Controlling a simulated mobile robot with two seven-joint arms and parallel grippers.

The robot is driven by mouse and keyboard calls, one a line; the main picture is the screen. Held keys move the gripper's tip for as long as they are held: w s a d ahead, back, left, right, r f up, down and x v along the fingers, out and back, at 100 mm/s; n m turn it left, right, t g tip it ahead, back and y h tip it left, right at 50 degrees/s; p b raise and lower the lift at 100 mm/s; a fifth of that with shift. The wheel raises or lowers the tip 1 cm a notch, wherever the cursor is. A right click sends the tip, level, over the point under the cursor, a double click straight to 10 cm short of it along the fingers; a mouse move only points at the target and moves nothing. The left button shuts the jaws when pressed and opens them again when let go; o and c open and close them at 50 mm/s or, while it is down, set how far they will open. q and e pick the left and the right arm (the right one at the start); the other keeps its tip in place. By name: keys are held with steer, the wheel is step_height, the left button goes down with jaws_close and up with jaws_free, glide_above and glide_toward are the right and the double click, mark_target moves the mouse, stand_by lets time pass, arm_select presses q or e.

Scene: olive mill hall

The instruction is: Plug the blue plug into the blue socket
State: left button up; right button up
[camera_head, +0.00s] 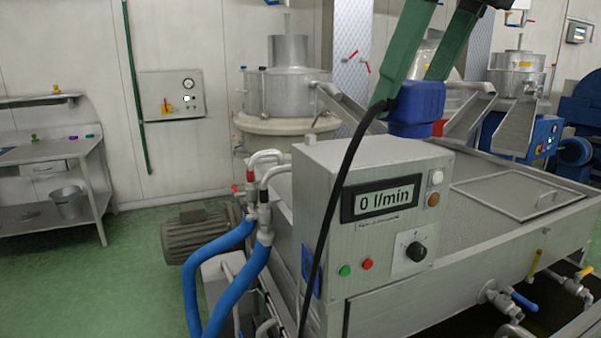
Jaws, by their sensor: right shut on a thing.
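My right gripper (419,82) reaches in from the top with its two green fingers, shut on the blue plug (416,108). The plug hangs above the back top edge of the grey control box (388,255), its narrower end pointing down. I cannot tell whether it touches the box. A black cable (338,200) runs from beside the plug down across the front of the box. A blue socket (311,270) shows edge-on on the left side of the box, apart from the plug; its opening is hidden. My left gripper is out of view.
The box has a display reading 0 l/min (388,198), buttons and a black knob (415,251). Blue hoses (245,285) and bent pipes stand left of it. A steel trough (485,205) lies right and behind. The green floor (110,290) is open at left.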

steer(key=w+d+f+n+g+h, duration=0.1)
steer(key=w+d+f+n+g, duration=0.1)
steer(key=f+n, duration=0.7)
steer(key=w+d+f+n+g+h, duration=0.1)
steer(key=w+d+f+n+g, duration=0.1)
steer(key=f+n, duration=0.8)
steer(key=w+d+f+n+g, duration=0.2)
steer(key=d+f+n, duration=0.3)
steer(key=f+n, duration=0.4)
step_height(320, 180, down, 3)
steer(key=shift+w+d+r+g+h, duration=0.15)
steer(key=shift+d+g+h, duration=0.2)
steer(key=shift+g, duration=0.55)
steer(key=s+a+f+n+h, duration=0.1)
steer(key=s+a+f+n, duration=0.1)
steer(key=s+a+n, duration=0.2)
steer(key=s+a+f+n+t+h, duration=0.1)
steer(key=s+a+n, duration=0.3)
steer(key=a, duration=0.5)
steer(key=shift+s+a+f+h, duration=0.45)
steer(key=shift+s+f, duration=0.1)
steer(key=shift+f, duration=0.2)
steer(key=shift+n, duration=0.3)
steer(key=w+a+f+n+t+h, duration=0.1)
steer(key=w+a+f+n, duration=0.2)
steer(key=a+f+n, duration=0.1)
steer(key=shift+w+f, duration=0.25)
steer(key=shift+w, duration=0.1)
